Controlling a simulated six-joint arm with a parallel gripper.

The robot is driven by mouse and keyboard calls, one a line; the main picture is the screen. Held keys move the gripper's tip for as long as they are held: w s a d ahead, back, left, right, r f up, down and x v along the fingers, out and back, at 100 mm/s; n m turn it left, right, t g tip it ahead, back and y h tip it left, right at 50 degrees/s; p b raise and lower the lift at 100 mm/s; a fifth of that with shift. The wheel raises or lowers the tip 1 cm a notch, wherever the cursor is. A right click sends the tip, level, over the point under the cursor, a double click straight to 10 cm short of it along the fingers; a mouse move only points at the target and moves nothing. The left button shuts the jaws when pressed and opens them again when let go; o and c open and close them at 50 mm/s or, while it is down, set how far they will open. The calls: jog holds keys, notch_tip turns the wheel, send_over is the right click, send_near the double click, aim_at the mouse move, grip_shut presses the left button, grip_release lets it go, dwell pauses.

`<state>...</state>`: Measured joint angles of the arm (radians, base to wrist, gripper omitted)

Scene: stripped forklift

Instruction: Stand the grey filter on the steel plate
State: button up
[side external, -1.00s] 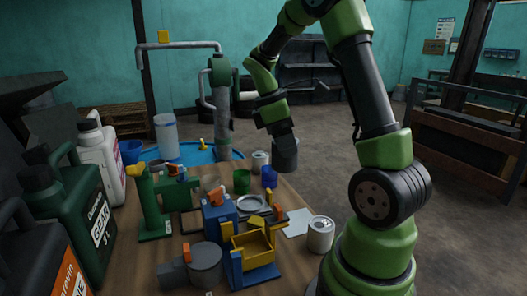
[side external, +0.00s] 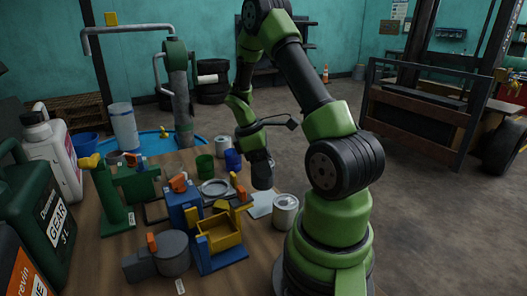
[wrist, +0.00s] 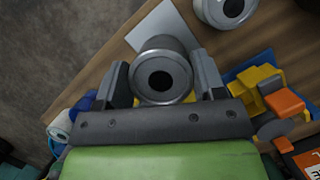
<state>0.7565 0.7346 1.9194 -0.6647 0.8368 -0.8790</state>
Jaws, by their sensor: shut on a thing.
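My gripper (side external: 258,152) is shut on the grey filter (side external: 263,176), a short cylinder pointing down below it. In the wrist view the filter (wrist: 163,78) sits between both fingers of my gripper (wrist: 163,86), its round end with a dark hole facing the camera. The steel plate (side external: 261,206) is a thin pale square lying on the table. The filter hangs above the plate's far side, apparently with a small gap. In the wrist view the plate (wrist: 165,27) shows just beyond the filter, partly hidden by it.
A pale can (side external: 285,214) stands close to the right of the plate; it also shows in the wrist view (wrist: 227,10). A yellow bin on a blue stand (side external: 220,238) is at its front left. A blue cup (side external: 233,160) and green cup (side external: 205,166) stand behind.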

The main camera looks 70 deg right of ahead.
jog(key=shift+f, duration=2.4)
jog(key=shift+f, duration=0.2)
jog(key=o, duration=1.2)
jog(key=shift+o, duration=0.2)
jog(key=shift+r, duration=4)
